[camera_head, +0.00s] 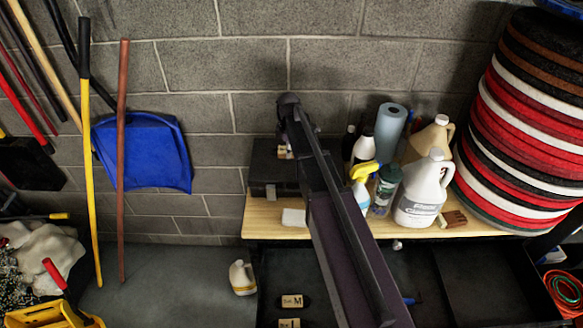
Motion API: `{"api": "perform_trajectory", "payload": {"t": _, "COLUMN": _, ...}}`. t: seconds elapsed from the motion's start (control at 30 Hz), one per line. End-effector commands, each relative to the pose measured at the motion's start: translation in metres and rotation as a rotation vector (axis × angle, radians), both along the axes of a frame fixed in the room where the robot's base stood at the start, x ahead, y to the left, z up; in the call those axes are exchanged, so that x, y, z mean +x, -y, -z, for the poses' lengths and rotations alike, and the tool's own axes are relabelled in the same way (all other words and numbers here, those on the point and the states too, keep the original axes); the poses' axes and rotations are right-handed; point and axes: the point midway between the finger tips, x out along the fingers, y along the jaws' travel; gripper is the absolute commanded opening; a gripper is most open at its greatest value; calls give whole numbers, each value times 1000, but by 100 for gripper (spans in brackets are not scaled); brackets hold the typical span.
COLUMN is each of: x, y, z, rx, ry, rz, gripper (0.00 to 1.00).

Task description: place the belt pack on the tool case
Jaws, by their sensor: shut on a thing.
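The tool case (262,172) is a dark box with a grey latch, at the left end of the wooden bench. A small dark belt pack with a pale label (284,153) shows against the case's top. My gripper (285,138) is above it, mostly hidden by my arm and hard to make out against the dark case; it is shut on the pack. I cannot tell whether the pack touches the case. Two more dark packs with pale size labels, one marked M (292,301), lie below the bench.
The wooden bench (262,224) also holds a white block (293,217), a blue roll (388,132), spray bottles, white jugs (422,195) and a brush. A tall stack of round pads (520,120) stands at the right. A grey block wall is close behind.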

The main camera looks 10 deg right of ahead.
Motion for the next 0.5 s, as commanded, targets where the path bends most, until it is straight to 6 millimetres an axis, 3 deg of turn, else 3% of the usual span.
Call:
{"api": "perform_trajectory", "payload": {"t": 0.03, "x": 0, "y": 0, "z": 11, "rx": 0, "ry": 0, "rz": 0, "gripper": 18}}
{"api": "perform_trajectory", "payload": {"t": 0.2, "x": 0, "y": 0, "z": 26, "rx": 0, "ry": 0, "rz": 0, "gripper": 18}}
{"api": "perform_trajectory", "payload": {"t": 0.5, "x": 0, "y": -1, "z": 35, "rx": 0, "ry": 0, "rz": -1, "gripper": 18}}
